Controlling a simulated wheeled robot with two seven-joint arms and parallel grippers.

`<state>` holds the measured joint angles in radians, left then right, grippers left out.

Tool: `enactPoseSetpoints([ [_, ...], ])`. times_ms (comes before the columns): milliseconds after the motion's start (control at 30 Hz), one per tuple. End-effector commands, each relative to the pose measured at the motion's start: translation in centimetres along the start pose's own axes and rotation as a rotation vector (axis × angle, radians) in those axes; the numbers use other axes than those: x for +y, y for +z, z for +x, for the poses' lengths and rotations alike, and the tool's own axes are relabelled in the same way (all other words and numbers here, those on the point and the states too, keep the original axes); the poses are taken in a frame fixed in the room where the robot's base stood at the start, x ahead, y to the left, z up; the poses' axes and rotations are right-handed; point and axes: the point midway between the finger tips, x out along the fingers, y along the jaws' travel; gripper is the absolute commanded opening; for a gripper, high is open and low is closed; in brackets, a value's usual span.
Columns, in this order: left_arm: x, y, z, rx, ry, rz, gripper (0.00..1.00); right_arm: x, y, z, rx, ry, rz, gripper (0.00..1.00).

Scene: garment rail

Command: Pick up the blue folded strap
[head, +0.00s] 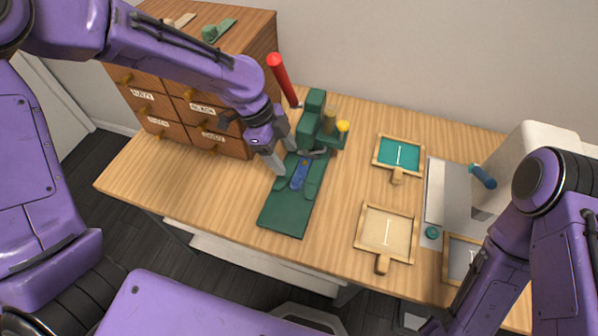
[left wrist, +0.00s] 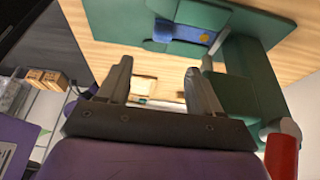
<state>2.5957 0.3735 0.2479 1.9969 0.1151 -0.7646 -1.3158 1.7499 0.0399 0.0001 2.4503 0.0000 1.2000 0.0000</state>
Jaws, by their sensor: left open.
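The blue folded strap (head: 299,175) lies on the green base of a stand on the table, between raised green pieces. It also shows in the left wrist view (left wrist: 185,33), at the top. My left gripper (head: 283,157) is open and empty, just left of the strap and above the green base, with its fingers pointing down. In the left wrist view my left gripper (left wrist: 158,75) has its fingers apart, with nothing between them. My right arm comes in at the right; its gripper is mostly cut off at the bottom edge.
The green stand (head: 285,218) has a tall block and a yellow knob (head: 343,126) behind the strap. A red-handled tool (head: 282,78) rises close by. A wooden drawer cabinet (head: 255,60) stands behind my left arm. Framed trays (head: 398,136) and a white machine (head: 520,160) are right.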

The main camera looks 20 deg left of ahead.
Motion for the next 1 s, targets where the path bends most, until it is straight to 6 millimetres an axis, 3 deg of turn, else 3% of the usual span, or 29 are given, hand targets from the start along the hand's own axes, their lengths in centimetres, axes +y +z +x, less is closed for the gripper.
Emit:
enactPoseSetpoints([
  [100, 0.1, 0.0, 2.5, -0.002, 0.005, -0.001, 0.65, 0.0, -0.1, -0.2, 0.000, 0.000, 0.000, 0.00],
  [267, 0.0, 0.1, 4.3, -0.001, 0.002, -0.002, 0.65, 0.0, -0.1, -0.3, 0.000, 0.000, 0.000, 0.00],
  [500, 0.0, 0.6, 8.4, -0.002, 0.002, -0.005, 0.65, 0.1, -0.4, -1.0, 0.000, 0.000, 0.000, 0.00],
  [800, -0.1, 0.6, 9.2, 0.000, -0.003, -0.005, 0.65, 0.1, -0.4, -1.0, 0.000, 0.000, 0.000, 0.00],
  [1000, -0.1, 0.6, 9.2, 0.000, -0.002, -0.005, 0.05, 0.1, -0.4, -1.0, 0.000, 0.000, 0.000, 0.00],
])
